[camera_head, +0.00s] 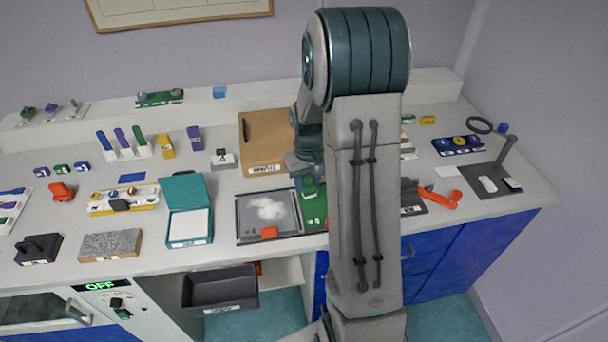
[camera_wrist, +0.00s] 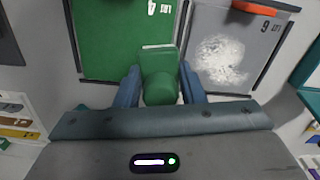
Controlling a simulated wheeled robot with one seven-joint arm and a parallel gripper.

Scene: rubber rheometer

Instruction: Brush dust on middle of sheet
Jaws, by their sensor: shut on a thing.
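A dark-framed grey sheet (camera_head: 247,222) lies on the bench with a white patch of dust (camera_head: 268,208) near its middle. The sheet (camera_wrist: 208,20) and dust (camera_wrist: 220,60) also show at right in the wrist view. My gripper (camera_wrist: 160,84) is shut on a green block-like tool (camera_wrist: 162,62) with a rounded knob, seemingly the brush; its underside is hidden. The tool (camera_head: 309,187) is over or at a green sheet (camera_head: 315,213), just right of the grey sheet in the head view. It is beside the dust, not over it. Whether it touches the surface I cannot tell.
A brown clipboard (camera_head: 262,135) lies behind. My arm hides part of the bench to the right.

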